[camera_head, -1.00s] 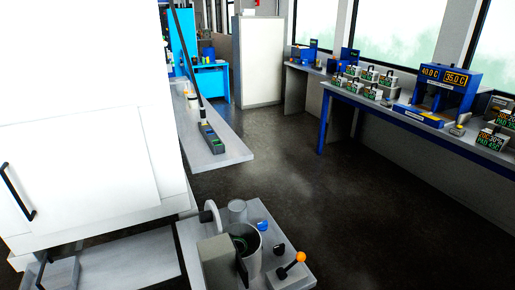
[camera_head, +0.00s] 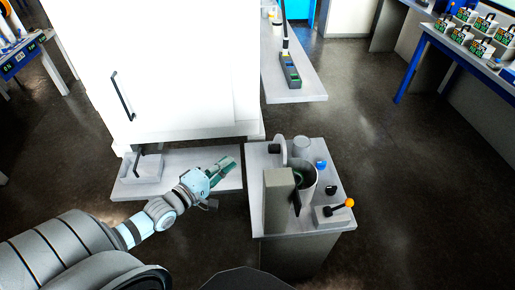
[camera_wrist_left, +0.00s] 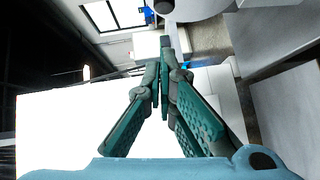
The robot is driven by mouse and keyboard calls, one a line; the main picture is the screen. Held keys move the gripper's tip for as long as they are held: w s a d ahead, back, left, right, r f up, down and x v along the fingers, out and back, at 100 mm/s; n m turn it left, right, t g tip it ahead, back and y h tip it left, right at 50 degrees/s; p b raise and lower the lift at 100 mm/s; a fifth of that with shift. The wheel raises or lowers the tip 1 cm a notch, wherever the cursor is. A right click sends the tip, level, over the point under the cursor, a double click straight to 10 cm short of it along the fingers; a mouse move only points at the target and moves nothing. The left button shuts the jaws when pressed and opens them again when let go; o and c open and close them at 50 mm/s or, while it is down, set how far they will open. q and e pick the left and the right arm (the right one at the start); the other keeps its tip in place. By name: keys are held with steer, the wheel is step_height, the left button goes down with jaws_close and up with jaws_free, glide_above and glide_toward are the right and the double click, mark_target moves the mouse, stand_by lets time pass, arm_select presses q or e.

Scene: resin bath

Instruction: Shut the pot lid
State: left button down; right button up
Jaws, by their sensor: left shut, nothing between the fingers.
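The pot (camera_head: 309,186) is a grey open cylinder on the small workbench right of centre in the head view. Its lid (camera_head: 283,151) looks like a pale disc standing on edge at the pot's back left, with a dark knob (camera_head: 273,149) on its left face. The pot's mouth is uncovered, and a grey block hides part of its left side. My left gripper (camera_head: 231,162) is shut and empty, left of the lid and apart from it. Its green fingers (camera_wrist_left: 164,66) meet in the left wrist view. My right gripper is not in view.
A grey box (camera_head: 278,203) stands left of the pot. An orange-ball lever (camera_head: 349,203), a blue knob (camera_head: 321,164) and a clear cylinder (camera_head: 301,145) share the bench. A white cabinet (camera_head: 170,70) rises behind my left arm.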

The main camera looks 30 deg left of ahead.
arm_select(q)
steer(key=w+d+f+b, duration=0.1)
steer(key=w+d+b, duration=0.3)
steer(key=w+b, duration=0.5)
steer(key=shift+w+f, duration=0.35)
steer(key=shift+w, duration=0.6)
